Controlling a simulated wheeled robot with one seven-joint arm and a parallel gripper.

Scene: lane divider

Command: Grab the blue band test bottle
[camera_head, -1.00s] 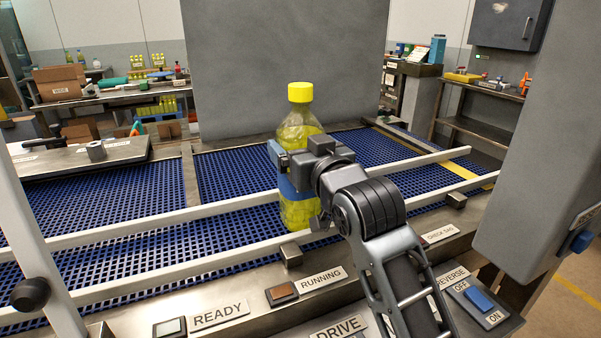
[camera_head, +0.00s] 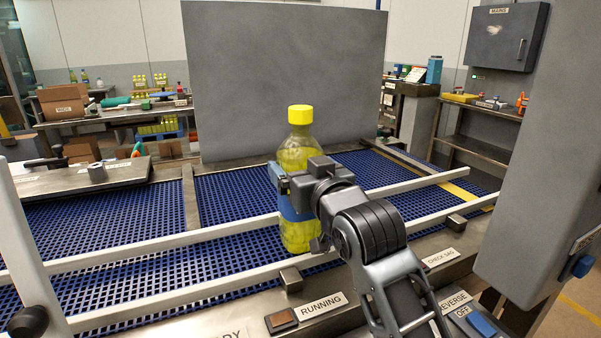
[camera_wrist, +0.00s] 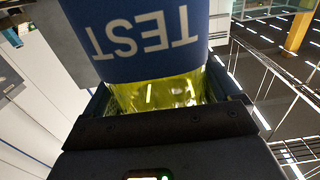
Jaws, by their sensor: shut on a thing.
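The test bottle (camera_head: 297,158) has a yellow cap, yellow-green contents and a blue band (camera_head: 289,212). It stands upright between the two pale guide rails over the blue mesh belt in the head view. My gripper (camera_head: 290,190) is shut on the bottle from the right and front, hiding part of its middle. In the wrist view the blue band (camera_wrist: 145,38) carries the word TEST, upside down, and the yellow-green bottle body (camera_wrist: 160,93) shows between my fingers. Whether the bottle's base touches the belt I cannot tell.
The guide rails (camera_head: 150,250) run along both sides of the bottle. A large grey panel (camera_head: 285,75) stands behind the belt (camera_head: 110,222). A grey post (camera_head: 535,170) rises at the right. A front ledge carries a RUNNING label (camera_head: 321,306) and a blue switch (camera_head: 482,325).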

